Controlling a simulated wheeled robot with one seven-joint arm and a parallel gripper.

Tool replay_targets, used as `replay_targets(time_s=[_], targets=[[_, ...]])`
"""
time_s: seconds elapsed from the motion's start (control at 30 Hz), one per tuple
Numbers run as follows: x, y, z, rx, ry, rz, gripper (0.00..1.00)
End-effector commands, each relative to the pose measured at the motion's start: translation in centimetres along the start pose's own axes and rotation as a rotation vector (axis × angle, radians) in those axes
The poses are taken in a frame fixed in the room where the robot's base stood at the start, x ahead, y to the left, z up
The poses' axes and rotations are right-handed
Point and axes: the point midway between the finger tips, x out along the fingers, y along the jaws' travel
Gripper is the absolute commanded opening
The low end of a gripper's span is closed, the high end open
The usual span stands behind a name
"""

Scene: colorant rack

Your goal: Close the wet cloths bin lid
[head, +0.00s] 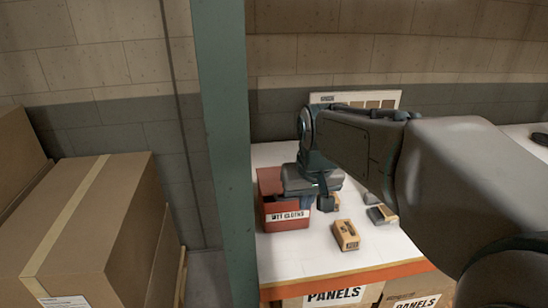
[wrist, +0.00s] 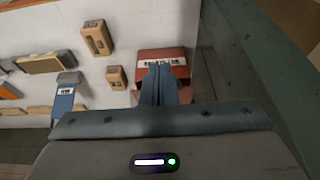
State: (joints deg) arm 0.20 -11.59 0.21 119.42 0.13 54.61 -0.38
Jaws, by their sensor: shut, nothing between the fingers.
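The red wet cloths bin (head: 287,222) stands at the left end of the white bench top, its lettered label facing front. In the wrist view the bin (wrist: 148,53) lies straight beyond my fingers, which cover its middle. My gripper (head: 322,204) is shut and empty, pointing down at the bin's right side in the head view. In the wrist view my gripper (wrist: 161,70) overlaps the red of the bin; I cannot tell whether it touches. My wrist hides much of the bin's top, so the lid's position is unclear.
A wooden block (head: 346,235) lies right of the bin, and a grey and tan tool (head: 381,214) lies farther right. A green post (head: 224,150) stands close to the bin's left. Cardboard boxes (head: 110,220) fill the left. The bench's front is mostly clear.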

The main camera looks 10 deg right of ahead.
Motion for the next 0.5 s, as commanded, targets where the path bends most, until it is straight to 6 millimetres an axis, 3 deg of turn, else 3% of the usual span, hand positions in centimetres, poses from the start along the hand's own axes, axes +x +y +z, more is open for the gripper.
replay_targets(time_s=[0.03, 0.2, 0.33, 0.5], targets=[[-0.2, 0.1, -2.4, 0.001, 0.018, 0.002, 0.00], [-1.1, 0.1, -8.5, 0.002, 0.074, 0.004, 0.00], [-1.5, 0.2, -11.1, 0.003, 0.098, 0.004, 0.00], [-1.1, 0.2, -12.2, 0.004, 0.107, 0.004, 0.00]])
